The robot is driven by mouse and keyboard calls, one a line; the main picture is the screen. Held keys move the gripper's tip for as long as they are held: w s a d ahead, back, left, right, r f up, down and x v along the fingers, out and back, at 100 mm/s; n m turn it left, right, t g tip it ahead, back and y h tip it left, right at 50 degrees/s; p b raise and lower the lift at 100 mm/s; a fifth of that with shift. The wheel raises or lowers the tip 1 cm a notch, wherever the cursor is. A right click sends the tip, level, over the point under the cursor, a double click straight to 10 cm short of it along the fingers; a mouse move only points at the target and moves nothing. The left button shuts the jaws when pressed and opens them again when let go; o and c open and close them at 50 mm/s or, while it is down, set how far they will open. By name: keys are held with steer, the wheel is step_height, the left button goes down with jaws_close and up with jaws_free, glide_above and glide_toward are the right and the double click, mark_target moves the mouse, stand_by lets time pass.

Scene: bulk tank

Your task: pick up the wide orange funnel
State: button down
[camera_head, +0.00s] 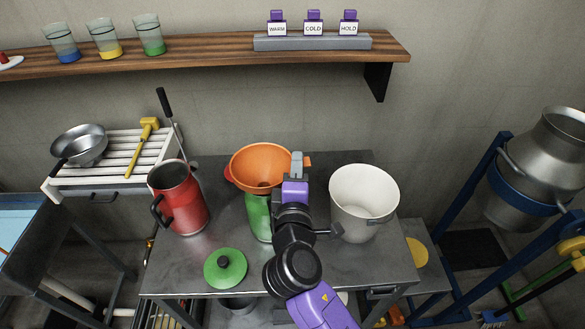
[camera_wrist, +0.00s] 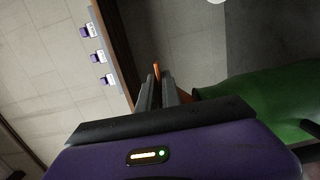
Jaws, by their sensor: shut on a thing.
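The wide orange funnel (camera_head: 261,160) is mouth up over a green container (camera_head: 259,217) on the metal table. I cannot tell whether its spout is inside the container's neck. My gripper (camera_head: 297,160) is at the funnel's right side, shut on an orange tab at its rim; the tab's end shows just right of the fingers. In the wrist view the fingers (camera_wrist: 157,92) are close together with a thin orange piece (camera_wrist: 157,71) between their tips. The green container (camera_wrist: 265,105) fills the right of that view. My arm hides part of the container.
A red jug (camera_head: 178,200) stands left of the green container and a white bucket (camera_head: 362,203) stands right of my gripper. A green lid (camera_head: 225,268) lies at the table front. A wooden shelf (camera_head: 200,55) with cups and labelled purple tags runs above the back.

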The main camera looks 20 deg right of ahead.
step_height(320, 180, up, 19)
steer(key=shift+p, duration=0.45)
stand_by(0.5)
